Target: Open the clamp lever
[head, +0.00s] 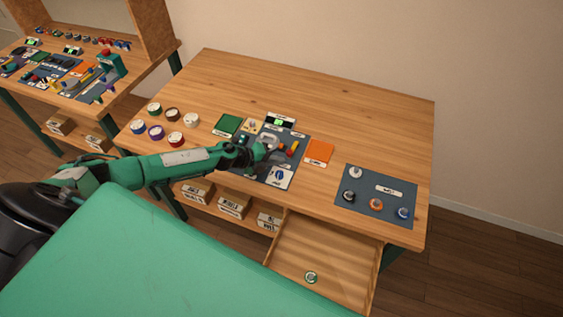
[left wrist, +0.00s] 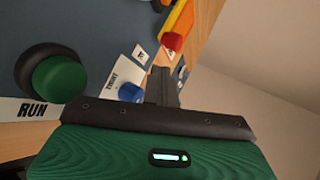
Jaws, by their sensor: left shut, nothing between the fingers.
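A yellow-orange lever with a red end, which looks like the clamp lever (head: 292,149), is on the dark panel (head: 299,166) on the wooden table. Its red end and yellow bar also show in the left wrist view (left wrist: 173,38), at the top. My left gripper (head: 264,149) is over the panel, just left of the lever in the head view. In the left wrist view its fingers (left wrist: 162,84) are shut and empty, with the red end beyond their tips. I cannot tell whether they touch anything. My arm hides part of the panel. My right gripper is not in view.
A green button (left wrist: 58,80) and a blue knob (left wrist: 130,91) are close to my left fingers. An orange square (head: 319,151) and a second dark panel (head: 374,213) lie to the right. An open drawer (head: 340,280) juts from the table front. The table's back is clear.

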